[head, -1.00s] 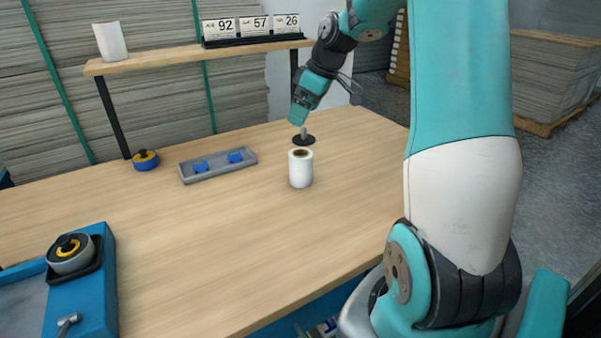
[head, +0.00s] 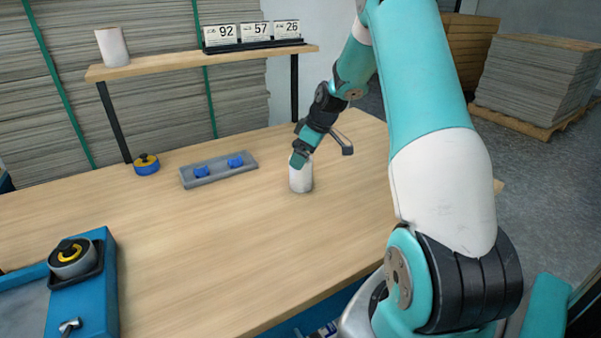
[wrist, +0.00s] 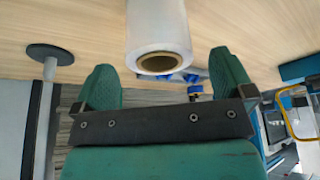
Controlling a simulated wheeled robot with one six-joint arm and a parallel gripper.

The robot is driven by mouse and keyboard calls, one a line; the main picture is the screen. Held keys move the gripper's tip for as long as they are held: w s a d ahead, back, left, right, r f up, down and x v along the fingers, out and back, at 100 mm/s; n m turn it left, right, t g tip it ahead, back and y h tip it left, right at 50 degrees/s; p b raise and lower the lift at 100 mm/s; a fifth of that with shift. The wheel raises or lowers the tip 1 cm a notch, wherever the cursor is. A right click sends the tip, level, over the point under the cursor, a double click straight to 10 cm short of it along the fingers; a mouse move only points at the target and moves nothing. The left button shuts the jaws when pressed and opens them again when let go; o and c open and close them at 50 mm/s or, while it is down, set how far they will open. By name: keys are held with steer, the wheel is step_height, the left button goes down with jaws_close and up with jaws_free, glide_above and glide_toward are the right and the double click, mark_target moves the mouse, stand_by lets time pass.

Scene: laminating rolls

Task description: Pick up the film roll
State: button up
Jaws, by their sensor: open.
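The film roll (head: 301,180) is a white, translucent cylinder standing upright on the wooden table, right of the table's middle. In the wrist view the film roll (wrist: 158,28) shows its brown core at the end facing me. My gripper (head: 301,157) is open, just at the top of the roll in the head view, hiding its upper part. In the wrist view my gripper (wrist: 163,65) has its two green fingers spread wide, one on each side of the roll's line. Nothing is between them that I can see gripped; whether a finger touches the roll cannot be told.
A grey tray (head: 222,176) with two blue pieces lies left of the roll, with a blue-yellow item (head: 146,164) beyond. A black round base with a post (wrist: 50,54) stands near the roll. A shelf (head: 200,63) holds another white roll (head: 112,47).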

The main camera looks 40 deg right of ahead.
steer(key=x, duration=0.4)
steer(key=shift+w+f+p, duration=0.1)
steer(key=shift+f+p, duration=0.05)
steer(key=shift+p, duration=0.15)
steer(key=c, duration=1.1)
